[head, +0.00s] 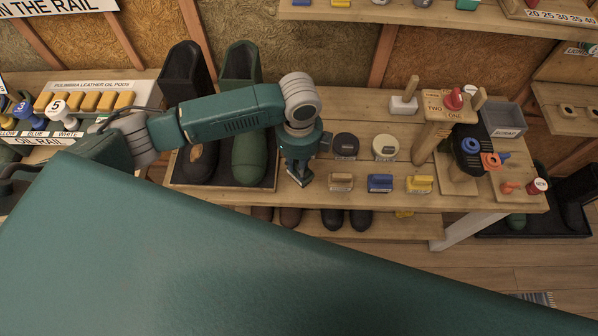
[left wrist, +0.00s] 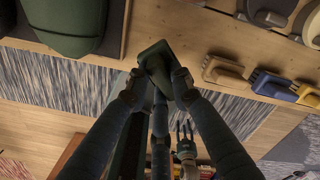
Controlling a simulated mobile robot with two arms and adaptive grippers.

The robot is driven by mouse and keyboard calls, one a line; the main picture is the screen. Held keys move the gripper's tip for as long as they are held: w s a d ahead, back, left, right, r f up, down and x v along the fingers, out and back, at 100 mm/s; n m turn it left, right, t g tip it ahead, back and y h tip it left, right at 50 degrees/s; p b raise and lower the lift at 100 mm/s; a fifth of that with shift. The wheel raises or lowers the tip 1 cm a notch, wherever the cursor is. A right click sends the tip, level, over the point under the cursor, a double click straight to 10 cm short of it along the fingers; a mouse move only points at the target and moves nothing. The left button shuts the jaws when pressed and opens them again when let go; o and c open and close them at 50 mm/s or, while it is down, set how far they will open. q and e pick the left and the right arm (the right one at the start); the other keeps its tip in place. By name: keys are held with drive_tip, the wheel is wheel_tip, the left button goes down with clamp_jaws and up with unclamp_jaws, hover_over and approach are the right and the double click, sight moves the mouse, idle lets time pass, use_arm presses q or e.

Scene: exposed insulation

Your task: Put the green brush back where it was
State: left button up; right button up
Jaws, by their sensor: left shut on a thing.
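The green brush (left wrist: 155,62) is held between the two fingertips of my left gripper (left wrist: 155,85) in the left wrist view. In the head view my left gripper (head: 299,178) points down at the bench's front edge, just left of the row of brushes; its body largely hides the green brush there. The row holds a tan brush (head: 340,182), a blue brush (head: 380,183) and a yellow brush (head: 419,184). I cannot tell whether the green brush touches the bench. A small pronged shape low in the left wrist view may be my right gripper; its state is unclear.
Left of the gripper, a dark tray (head: 222,185) holds large green and black boots. Behind the brushes are a dark round tin (head: 346,145) and a pale one (head: 385,147). A wooden stand (head: 433,130) is at the right. The bench (head: 322,205) ends in front.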

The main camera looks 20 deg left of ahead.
use_arm(q)
drive_tip(key=shift+f, duration=2.4)
drive_tip(key=shift+f, duration=0.1)
drive_tip(key=o, duration=1)
wheel_tip(320, 180, up, 12)
drive_tip(key=shift+r+b, duration=0.15)
drive_tip(key=shift+b, duration=0.15)
